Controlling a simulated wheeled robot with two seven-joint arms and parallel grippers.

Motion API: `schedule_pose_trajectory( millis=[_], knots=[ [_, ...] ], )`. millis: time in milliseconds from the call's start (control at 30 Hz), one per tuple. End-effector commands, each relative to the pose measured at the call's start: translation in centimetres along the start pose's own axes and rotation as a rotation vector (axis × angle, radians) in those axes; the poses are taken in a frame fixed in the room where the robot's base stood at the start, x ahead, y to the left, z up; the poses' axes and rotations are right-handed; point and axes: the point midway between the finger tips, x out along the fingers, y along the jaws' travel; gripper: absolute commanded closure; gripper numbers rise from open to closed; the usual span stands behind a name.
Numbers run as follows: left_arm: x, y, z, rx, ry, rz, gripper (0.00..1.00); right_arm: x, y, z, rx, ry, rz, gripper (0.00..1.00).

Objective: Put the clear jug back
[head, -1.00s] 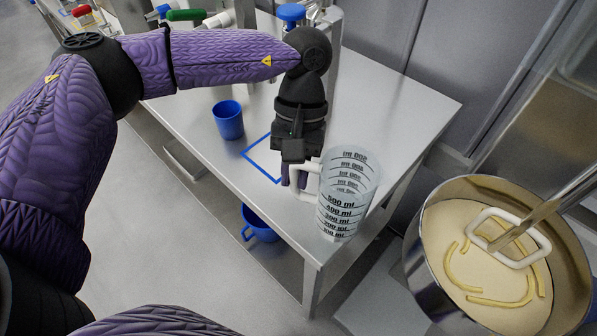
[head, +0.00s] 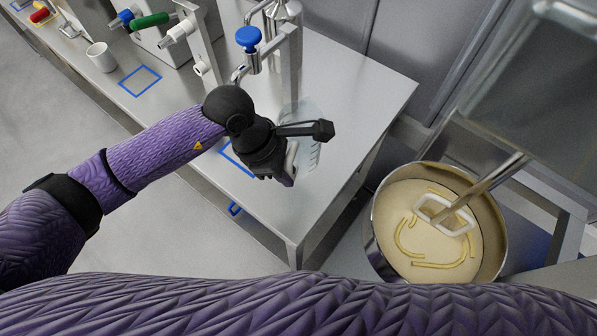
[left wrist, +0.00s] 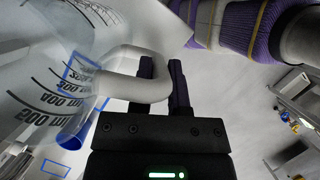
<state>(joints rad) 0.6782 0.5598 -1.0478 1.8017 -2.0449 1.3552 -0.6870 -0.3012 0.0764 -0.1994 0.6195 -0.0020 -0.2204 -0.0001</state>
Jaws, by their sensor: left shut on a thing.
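The clear jug (head: 309,150) is a see-through measuring jug with dark markings and a white handle, partly hidden behind my left gripper in the head view. My left gripper (head: 287,178) is shut on the jug's handle. In the left wrist view the handle (left wrist: 135,72) runs between the two fingers (left wrist: 162,85), and the jug body (left wrist: 50,70) fills the upper left. The jug is over the steel table, right of a blue square outline (head: 228,160) that my arm partly covers. I cannot tell whether its base touches the table. My right gripper is not in view.
A tap with a blue knob (head: 248,38) stands behind my left wrist. The table's right end is clear.

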Motion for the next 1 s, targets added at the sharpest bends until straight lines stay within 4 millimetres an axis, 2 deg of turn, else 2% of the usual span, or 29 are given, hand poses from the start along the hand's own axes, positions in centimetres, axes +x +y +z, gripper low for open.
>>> schedule_pose_trajectory(
  millis=[67,200,433,533,700,733,867,1000],
  knots=[
    [0.7,-0.1,-0.1,-0.042,-0.001,0.013,1.0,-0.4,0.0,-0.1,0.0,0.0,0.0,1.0],
    [4.1,-0.1,-1.6,-0.054,0.001,0.017,1.0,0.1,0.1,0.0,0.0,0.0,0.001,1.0],
    [8.4,-0.1,-3.4,-0.049,0.002,0.017,1.0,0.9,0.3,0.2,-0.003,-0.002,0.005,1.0],
    [9.2,-0.1,-3.8,-0.048,0.003,0.018,1.0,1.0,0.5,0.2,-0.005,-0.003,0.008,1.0],
    [9.1,-0.1,-3.8,-0.046,0.003,0.019,1.0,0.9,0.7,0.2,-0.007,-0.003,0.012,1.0],
    [9.2,-0.1,-3.8,-0.046,0.003,0.018,0.73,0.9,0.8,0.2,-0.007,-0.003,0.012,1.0],
    [9.1,-0.1,-3.8,-0.046,0.003,0.018,0.45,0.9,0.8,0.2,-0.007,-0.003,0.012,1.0],
    [9.1,-0.1,-3.8,-0.046,0.003,0.018,0.44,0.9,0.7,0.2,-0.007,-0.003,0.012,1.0]
  ],
)
